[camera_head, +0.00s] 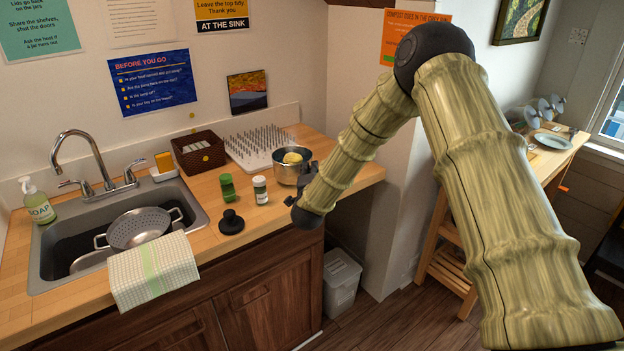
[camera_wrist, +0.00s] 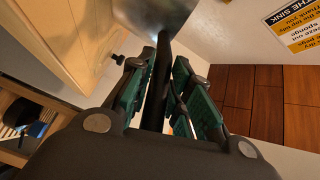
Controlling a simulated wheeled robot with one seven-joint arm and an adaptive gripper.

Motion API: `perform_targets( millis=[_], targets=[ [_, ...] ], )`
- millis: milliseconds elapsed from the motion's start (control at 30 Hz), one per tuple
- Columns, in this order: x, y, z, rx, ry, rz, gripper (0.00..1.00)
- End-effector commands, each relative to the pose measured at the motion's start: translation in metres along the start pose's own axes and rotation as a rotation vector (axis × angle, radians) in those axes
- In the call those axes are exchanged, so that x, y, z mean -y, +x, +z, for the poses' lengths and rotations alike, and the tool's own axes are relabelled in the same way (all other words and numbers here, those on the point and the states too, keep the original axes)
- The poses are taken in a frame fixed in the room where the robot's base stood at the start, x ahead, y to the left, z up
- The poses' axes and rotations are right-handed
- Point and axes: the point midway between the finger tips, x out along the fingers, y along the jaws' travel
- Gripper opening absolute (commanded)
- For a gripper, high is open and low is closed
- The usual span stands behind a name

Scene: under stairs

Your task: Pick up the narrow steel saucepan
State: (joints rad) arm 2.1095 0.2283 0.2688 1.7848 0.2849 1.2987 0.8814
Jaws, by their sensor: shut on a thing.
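The narrow steel saucepan (camera_head: 287,174) is at the right end of the wooden counter, upright, with a yellow round thing (camera_head: 292,158) inside it. I cannot tell whether its base touches the counter. My gripper (camera_head: 306,182) is at the pan's right side, partly hidden by my arm. In the wrist view, my gripper (camera_wrist: 158,68) has its green-padded fingers on either side of the dark handle (camera_wrist: 160,55), shut on it. The steel body of the saucepan (camera_wrist: 160,14) shows beyond the fingertips, cut off by the top edge.
A white spiked rack (camera_head: 262,146) stands behind the pan. A white-capped jar (camera_head: 260,190), a green jar (camera_head: 228,187) and a black knobbed object (camera_head: 231,222) stand to its left. The sink holds a colander (camera_head: 140,228). A grey bin (camera_head: 341,280) is below the counter's end.

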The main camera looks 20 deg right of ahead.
Motion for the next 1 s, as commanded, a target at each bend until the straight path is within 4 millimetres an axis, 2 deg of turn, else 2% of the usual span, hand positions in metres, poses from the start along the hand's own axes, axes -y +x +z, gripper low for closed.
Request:
perform_targets(
  millis=[100,1000],
  targets=[
    [0.012,0.001,-0.003,-0.002,0.003,-0.006,0.00],
    [0.006,-0.082,-0.037,-0.001,0.002,-0.003,0.00]
  ],
)
